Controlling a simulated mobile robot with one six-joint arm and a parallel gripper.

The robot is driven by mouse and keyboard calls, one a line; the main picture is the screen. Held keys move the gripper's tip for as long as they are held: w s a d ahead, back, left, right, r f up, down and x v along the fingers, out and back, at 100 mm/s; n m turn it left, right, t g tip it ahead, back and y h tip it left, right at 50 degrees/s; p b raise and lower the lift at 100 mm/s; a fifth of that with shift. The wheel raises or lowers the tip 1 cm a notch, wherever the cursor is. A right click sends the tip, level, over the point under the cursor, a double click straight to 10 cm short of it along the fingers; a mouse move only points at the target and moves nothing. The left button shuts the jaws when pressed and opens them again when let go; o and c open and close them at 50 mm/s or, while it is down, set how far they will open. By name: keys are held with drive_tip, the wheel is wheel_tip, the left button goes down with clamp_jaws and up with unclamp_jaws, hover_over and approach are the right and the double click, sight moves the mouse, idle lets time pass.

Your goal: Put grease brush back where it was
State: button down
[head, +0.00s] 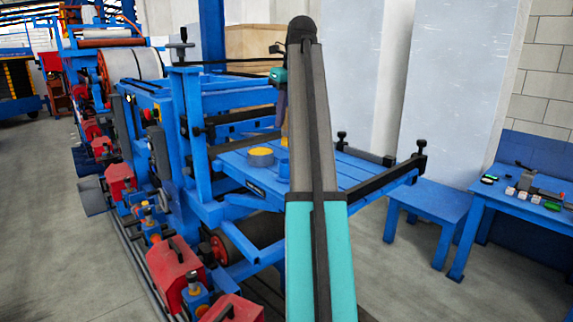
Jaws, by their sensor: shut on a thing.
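My gripper (282,110) hangs above the blue slatted table of the machine, partly hidden behind my own arm. It is shut on the grease brush (284,132), of which a small yellow-brown strip shows pointing down. The brush's far end is close above a small blue cup (284,168), and I cannot tell whether they touch. A yellow round tin (261,157) stands just left of the cup. My arm hides what lies right behind it.
The blue slatted table (345,172) has free room right of my arm, with black knobs and rails at its edge. A low blue bench (430,200) and a blue worktable (520,208) with small items stand at right. Red machine units (175,272) line the lower left.

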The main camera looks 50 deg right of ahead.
sight(285, 146)
wheel_tip(285, 146, down, 2)
drive_tip(key=shift+a+f, duration=0.1)
drive_tip(key=shift+f, duration=0.15)
drive_tip(key=shift+s+f+p, duration=0.1)
drive_tip(key=shift+f+p, duration=0.2)
drive_tip(key=shift+f, duration=0.05)
drive_tip(key=shift+f+p, duration=0.4)
drive_tip(key=shift+f, duration=0.9)
drive_tip(key=shift+f+p, duration=0.8)
drive_tip(key=shift+f, duration=1.05)
drive_tip(key=shift+f, duration=0.1)
drive_tip(key=c, duration=1.6)
unclamp_jaws()
drive_tip(key=shift+c, duration=0.2)
